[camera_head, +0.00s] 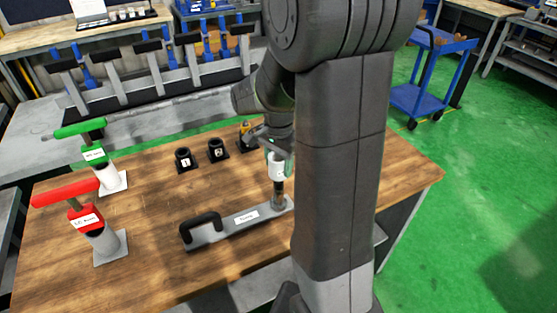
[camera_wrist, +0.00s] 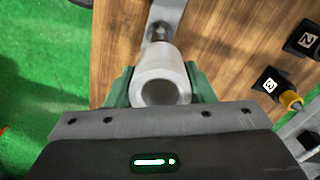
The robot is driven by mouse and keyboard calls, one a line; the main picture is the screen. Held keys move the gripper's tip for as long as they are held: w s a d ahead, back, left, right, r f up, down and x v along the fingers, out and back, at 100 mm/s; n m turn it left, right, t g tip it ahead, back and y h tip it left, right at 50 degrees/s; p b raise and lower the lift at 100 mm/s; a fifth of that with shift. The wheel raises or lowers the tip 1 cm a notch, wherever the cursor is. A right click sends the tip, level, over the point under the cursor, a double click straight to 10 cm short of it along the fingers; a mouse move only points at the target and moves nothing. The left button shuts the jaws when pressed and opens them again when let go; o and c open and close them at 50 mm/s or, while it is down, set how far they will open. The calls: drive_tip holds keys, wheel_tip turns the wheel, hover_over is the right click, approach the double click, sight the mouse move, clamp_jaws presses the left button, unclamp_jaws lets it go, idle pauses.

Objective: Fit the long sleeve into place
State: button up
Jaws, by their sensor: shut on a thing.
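A white hollow sleeve (camera_wrist: 163,57) is held between the green fingers of my gripper (camera_wrist: 160,88) in the wrist view; its open bore faces the camera. In the head view the sleeve (camera_head: 276,167) stands upright in my gripper (camera_head: 277,150) over a dark metal post (camera_head: 278,193). The post rises from the right end of a grey tool base (camera_head: 235,226) with a black handle and a white label. The post also shows beyond the sleeve in the wrist view (camera_wrist: 159,31). I cannot tell whether the sleeve is around the post or just above it.
A red-handled tool (camera_head: 85,212) and a green-handled tool (camera_head: 95,155) stand at the left. The wooden table (camera_head: 150,215) is clear between them. My arm hides the right part.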

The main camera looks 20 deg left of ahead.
sight(279, 192)
drive_tip(key=shift+f+b, duration=0.3)
drive_tip(key=shift+f, duration=0.4)
drive_tip(key=shift+f+b, duration=3.85)
drive_tip(key=shift+f, duration=1.5)
drive_tip(key=o, duration=1.2)
drive_tip(key=shift+o, duration=0.2)
wheel_tip(279, 192, up, 14)
drive_tip(key=shift+f, duration=0.1)
